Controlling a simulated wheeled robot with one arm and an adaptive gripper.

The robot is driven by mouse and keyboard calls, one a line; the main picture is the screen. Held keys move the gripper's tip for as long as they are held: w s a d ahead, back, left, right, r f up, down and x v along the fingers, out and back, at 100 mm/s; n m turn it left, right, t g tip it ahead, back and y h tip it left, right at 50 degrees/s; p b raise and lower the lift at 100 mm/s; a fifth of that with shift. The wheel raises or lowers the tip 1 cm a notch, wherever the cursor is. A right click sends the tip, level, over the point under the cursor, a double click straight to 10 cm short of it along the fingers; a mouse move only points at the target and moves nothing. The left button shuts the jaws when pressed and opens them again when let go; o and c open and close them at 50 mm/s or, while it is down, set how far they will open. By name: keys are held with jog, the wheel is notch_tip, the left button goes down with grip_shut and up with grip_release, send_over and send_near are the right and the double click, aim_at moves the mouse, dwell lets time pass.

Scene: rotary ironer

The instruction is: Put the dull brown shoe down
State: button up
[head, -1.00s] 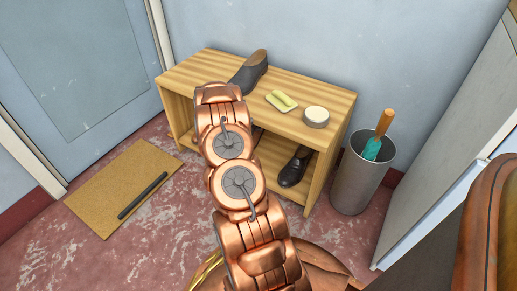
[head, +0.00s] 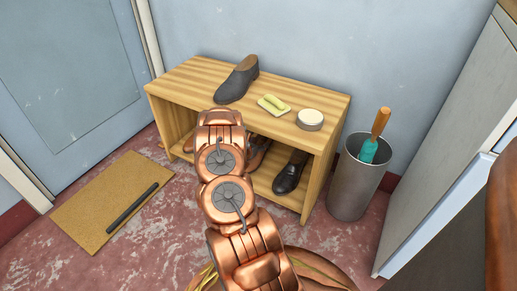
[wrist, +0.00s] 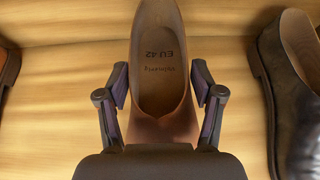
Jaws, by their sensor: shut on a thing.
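The dull brown shoe (wrist: 158,75), marked EU 42 on its insole, is between the fingers of my gripper (wrist: 160,80) in the wrist view. The fingers are shut on its sides. Light wood of the bench's lower shelf (wrist: 225,60) lies beneath it; I cannot tell whether the sole touches it. In the head view my arm hides the gripper, and only a brown part of the shoe (head: 258,150) shows beside the arm, inside the bench.
A black shoe (wrist: 295,85) stands close on the right, and an orange-brown shoe (wrist: 8,68) shows at the left edge. A bin (head: 356,182) stands at right.

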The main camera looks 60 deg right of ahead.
jog(key=shift+f, duration=0.7)
jog(key=shift+r, duration=0.1)
jog(key=o, duration=1.5)
notch_tip(320, 180, up, 4)
jog(key=p, duration=0.5)
send_over(253, 164)
jog(key=w, duration=0.3)
jog(key=shift+r, duration=0.1)
jog(key=shift+s+a+r, duration=0.1)
jog(key=shift+a+r, duration=0.05)
jog(key=shift+a, duration=0.5)
